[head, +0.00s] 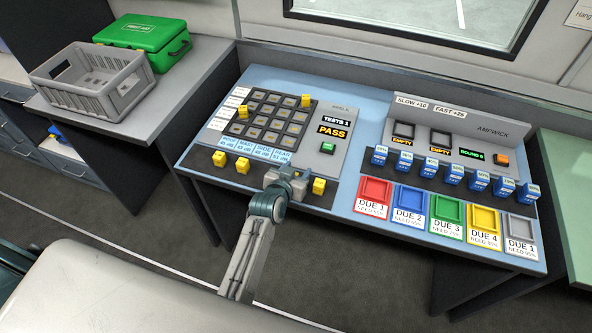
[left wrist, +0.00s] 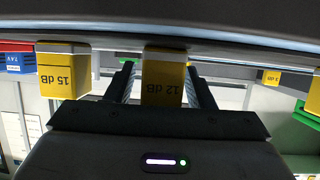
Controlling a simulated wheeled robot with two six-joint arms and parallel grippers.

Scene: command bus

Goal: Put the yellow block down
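My left gripper (head: 287,178) is low over the front strip of the grey keypad panel. In the left wrist view a yellow block marked 12 dB (left wrist: 163,82) sits between its two fingers (left wrist: 165,88). The lettering is upside down in that view. The block appears to rest at the panel's edge, level with its neighbour. The fingers stand on either side of it, with a narrow gap showing on at least one side, so the gripper looks open. In the head view the gripper mostly hides this block. My right gripper is not in view.
A yellow 15 dB block (left wrist: 63,70) stands close beside the gripper, also in the head view (head: 319,186). Yellow blocks (head: 219,158) (head: 243,165) stand left. The keypad (head: 270,118) is behind, with a PASS display (head: 332,130). Coloured trays (head: 373,191) and blue blocks (head: 379,155) are right.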

